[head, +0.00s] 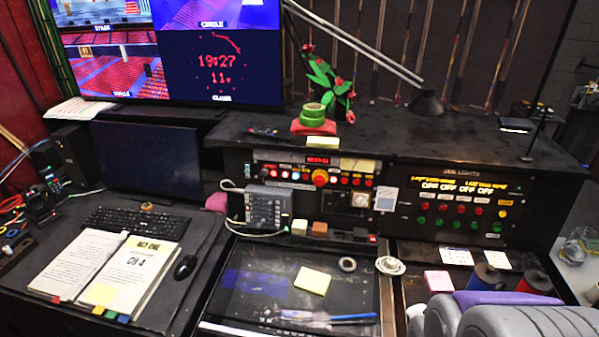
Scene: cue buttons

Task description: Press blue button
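A black control panel (340,205) stands at the back of the desk, with a row of small lit buttons (290,175) and a larger red knob (320,177). Some lights in that row look white or pale. A cue lights panel (455,205) to its right has red buttons (461,210), green buttons (440,221) and a few yellow-orange ones (503,202). I cannot clearly make out a blue button on either panel; the buttons are very small here.
Rounded grey shapes (500,318) fill the lower right. Spools (488,276), a tape roll (390,265) and a yellow note (313,280) lie before the panels. An intercom phone (266,207), keyboard (135,220) and open binder (110,275) are left.

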